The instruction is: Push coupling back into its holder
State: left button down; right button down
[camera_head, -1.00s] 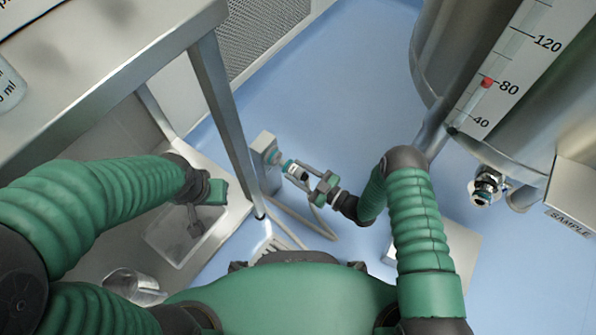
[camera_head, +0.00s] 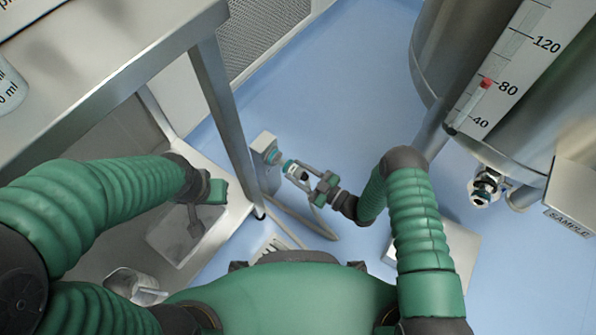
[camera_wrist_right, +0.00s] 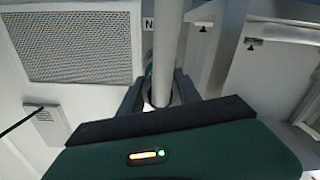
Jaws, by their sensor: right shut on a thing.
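The coupling (camera_head: 291,169) is a small white and teal piece in the head view. My right gripper (camera_head: 300,174) is shut on it and points up-left at the holder. The holder (camera_head: 264,148) is a pale grey box with a teal ring on its side facing the coupling. The coupling's teal end is close to that ring; I cannot tell if they touch. In the right wrist view, my right gripper's dark fingers (camera_wrist_right: 160,100) flank the coupling, which is mostly hidden behind my gripper body. My left gripper (camera_head: 195,222) hangs over the sink; its jaw opening is unclear.
A steel table leg (camera_head: 226,110) stands left of the holder. A grey hose (camera_head: 318,225) curves below my right gripper. A large steel tank (camera_head: 440,60) stands right. Blue floor beyond the coupling is free.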

jog(key=shift+b+x, duration=0.55)
jog(key=shift+x, duration=1.4)
dwell(0.5)
jog(key=c, duration=0.8)
grip_release()
jog(key=shift+o, duration=0.2)
jog(key=p+v, duration=0.6)
jog(key=v, duration=1.1)
jog(key=shift+p, duration=0.3)
